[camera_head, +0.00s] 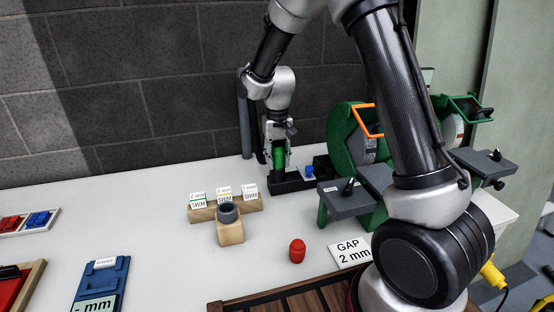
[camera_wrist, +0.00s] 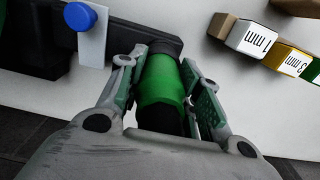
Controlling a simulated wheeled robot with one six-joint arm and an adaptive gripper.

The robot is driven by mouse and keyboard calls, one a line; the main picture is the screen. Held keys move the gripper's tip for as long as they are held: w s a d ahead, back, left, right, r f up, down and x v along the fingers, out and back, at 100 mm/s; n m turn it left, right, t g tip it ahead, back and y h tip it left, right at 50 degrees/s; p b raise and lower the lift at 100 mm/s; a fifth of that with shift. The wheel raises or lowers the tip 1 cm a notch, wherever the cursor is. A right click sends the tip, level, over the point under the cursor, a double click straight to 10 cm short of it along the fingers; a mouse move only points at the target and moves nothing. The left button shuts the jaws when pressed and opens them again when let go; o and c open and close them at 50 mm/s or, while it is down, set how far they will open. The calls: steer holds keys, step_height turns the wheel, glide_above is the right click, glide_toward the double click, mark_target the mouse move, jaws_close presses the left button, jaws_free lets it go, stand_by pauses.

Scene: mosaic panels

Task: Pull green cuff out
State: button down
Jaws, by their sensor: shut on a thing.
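The green cuff (camera_wrist: 161,84) is a green cylinder with black at its ends. In the wrist view it sits between the two fingers of my gripper (camera_wrist: 163,88), which is shut on it. In the head view the green cuff (camera_head: 278,158) shows as a green band inside my gripper (camera_head: 278,160), which points down at the back of the table. Below it is a low black base (camera_head: 290,184). In the wrist view a dark body lies past the cuff's far end; I cannot tell whether the cuff touches it.
Shim blocks (camera_head: 225,204), a wooden holder with a grey ring (camera_head: 229,224) and a red piece (camera_head: 297,251) stand nearer. A green grinder (camera_head: 352,145) stands right. The white table (camera_head: 130,215) is clear at centre left.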

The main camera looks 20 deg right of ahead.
mark_target(277, 145)
steer(key=shift+r, duration=2.95)
steer(key=shift+r, duration=0.15)
steer(key=shift+r, duration=2.9)
